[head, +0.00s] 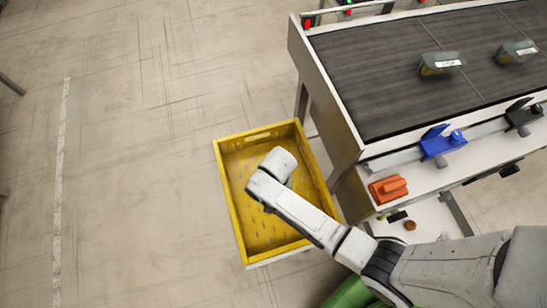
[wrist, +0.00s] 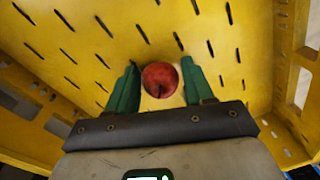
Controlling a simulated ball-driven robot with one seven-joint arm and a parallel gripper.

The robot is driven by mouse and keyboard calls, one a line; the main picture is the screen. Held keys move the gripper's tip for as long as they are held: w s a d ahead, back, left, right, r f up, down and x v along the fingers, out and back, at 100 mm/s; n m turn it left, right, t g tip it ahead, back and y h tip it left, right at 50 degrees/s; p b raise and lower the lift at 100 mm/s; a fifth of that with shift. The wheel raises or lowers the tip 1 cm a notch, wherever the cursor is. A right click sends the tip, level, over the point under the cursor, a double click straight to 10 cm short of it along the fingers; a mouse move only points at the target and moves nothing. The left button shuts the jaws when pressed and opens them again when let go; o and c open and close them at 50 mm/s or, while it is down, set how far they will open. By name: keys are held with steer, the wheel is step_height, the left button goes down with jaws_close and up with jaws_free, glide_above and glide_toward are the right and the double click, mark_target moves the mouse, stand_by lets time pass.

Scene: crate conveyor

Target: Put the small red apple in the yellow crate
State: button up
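The yellow crate (head: 222,190) stands at the middle of the head view, with slotted walls and floor. Its slotted yellow surface (wrist: 250,50) fills most of the wrist view. My arm reaches over the crate, and its white wrist hides the gripper in the head view. In the wrist view my gripper (wrist: 160,75) has two green fingers, one on each side of the small red apple (wrist: 160,86). The fingers look closed on the apple near their tips. The apple is within the crate's outline; whether it touches the floor I cannot tell. It is hidden in the head view.
A conveyor (head: 380,85) with a dark belt stands right of the crate, carrying two dark packages (head: 440,64). An orange item (head: 388,189) and a blue fixture (head: 441,143) are on its near side. The floor left of the crate is clear.

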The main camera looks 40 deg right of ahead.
steer(key=shift+o, duration=1.2)
steer(key=shift+r, duration=0.15)
step_height(320, 180, up, 12)
steer(key=p, duration=0.1)
steer(key=shift+s+d, duration=0.25)
stand_by(0.6)
